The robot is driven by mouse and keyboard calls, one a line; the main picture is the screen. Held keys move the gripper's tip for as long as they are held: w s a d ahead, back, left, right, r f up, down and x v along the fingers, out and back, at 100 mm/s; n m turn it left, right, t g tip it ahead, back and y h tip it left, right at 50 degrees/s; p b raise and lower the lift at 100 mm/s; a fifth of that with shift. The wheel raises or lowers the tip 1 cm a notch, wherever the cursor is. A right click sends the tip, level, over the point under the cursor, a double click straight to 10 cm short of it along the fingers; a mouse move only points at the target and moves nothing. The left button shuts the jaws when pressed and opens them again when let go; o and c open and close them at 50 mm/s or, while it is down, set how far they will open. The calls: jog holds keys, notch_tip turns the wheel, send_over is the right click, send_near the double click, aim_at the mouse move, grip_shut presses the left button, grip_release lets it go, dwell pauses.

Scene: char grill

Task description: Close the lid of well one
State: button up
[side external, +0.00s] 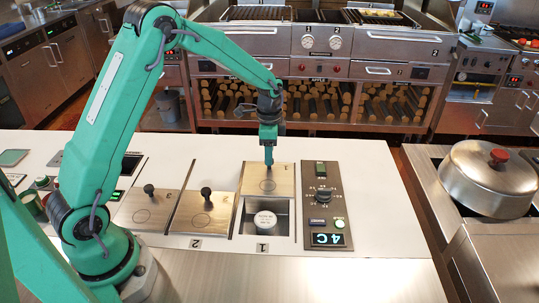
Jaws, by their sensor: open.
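Well one (281,210), marked 1 at its front, is partly uncovered. A round white item (264,219) with small print sits inside it. The brushed-metal lid of well one (285,182) is slid back over the rear part of the opening. My gripper (268,164) points down over this lid, at about where its knob would be. The jaws are open, but they are small in this view. The knob is hidden, and I cannot tell whether the fingers touch it.
Left of well one, the lid of well two (206,215) and another lid (140,213) lie closed, each with an upright black knob. A control panel (325,177) with a dial and a display stands close on the right. The white counter (373,215) is clear beyond it.

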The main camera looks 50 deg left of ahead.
jog(key=shift+f, duration=0.9)
grip_shut()
jog(key=shift+d, duration=0.1)
send_over(266, 189)
jog(key=s+d, duration=0.3)
jog(key=d, duration=0.1)
jog(key=shift+s, duration=0.2)
grip_release()
jog(key=shift+r, duration=0.15)
